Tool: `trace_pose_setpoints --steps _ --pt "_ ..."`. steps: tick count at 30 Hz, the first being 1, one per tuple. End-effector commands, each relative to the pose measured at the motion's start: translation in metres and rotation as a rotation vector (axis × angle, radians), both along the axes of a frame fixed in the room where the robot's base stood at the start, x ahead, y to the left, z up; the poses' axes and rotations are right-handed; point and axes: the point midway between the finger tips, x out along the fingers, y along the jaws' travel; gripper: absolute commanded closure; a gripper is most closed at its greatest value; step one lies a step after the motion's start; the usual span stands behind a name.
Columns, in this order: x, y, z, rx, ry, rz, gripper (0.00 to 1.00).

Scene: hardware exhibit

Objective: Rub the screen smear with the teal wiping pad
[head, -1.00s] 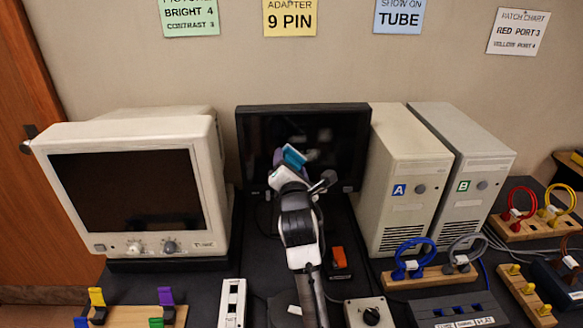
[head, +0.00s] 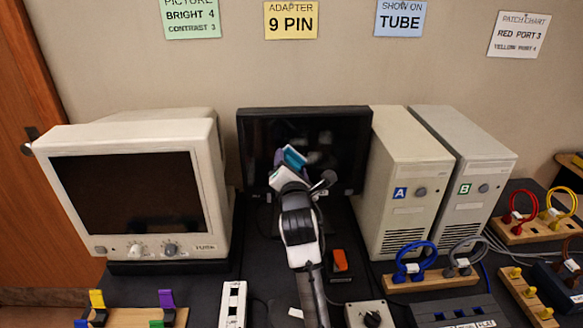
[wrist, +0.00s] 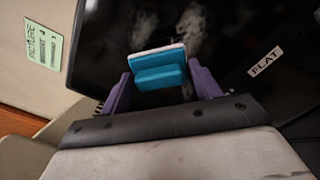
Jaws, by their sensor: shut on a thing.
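My gripper (wrist: 160,90) is shut on the teal wiping pad (wrist: 160,72), with a purple finger on each side of its handle. The pad has a pale face turned toward the dark flat screen (wrist: 110,50). Greyish smear marks (wrist: 185,32) show on the screen just beyond the pad in the wrist view. In the head view the pad (head: 294,157) is in front of the middle of the flat screen (head: 350,135), and my arm hides part of that screen. I cannot tell whether the pad touches the glass.
A beige tube monitor (head: 205,150) stands left of the flat screen. Beige computer towers A (head: 400,165) and B (head: 470,150) stand close on its right. Cable boards, a switch box (head: 368,313) and an orange switch (head: 340,260) lie in front.

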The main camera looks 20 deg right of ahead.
Motion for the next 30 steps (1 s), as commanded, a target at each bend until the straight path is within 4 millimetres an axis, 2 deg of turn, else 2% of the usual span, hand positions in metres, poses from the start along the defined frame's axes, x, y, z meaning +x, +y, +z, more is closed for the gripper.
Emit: trace_pose_setpoints --steps 24,30 --pt "0.014 -0.005 0.000 -0.001 -0.001 -0.001 0.63" --pt "0.009 -0.019 -0.002 -0.002 -0.002 -0.004 0.63"
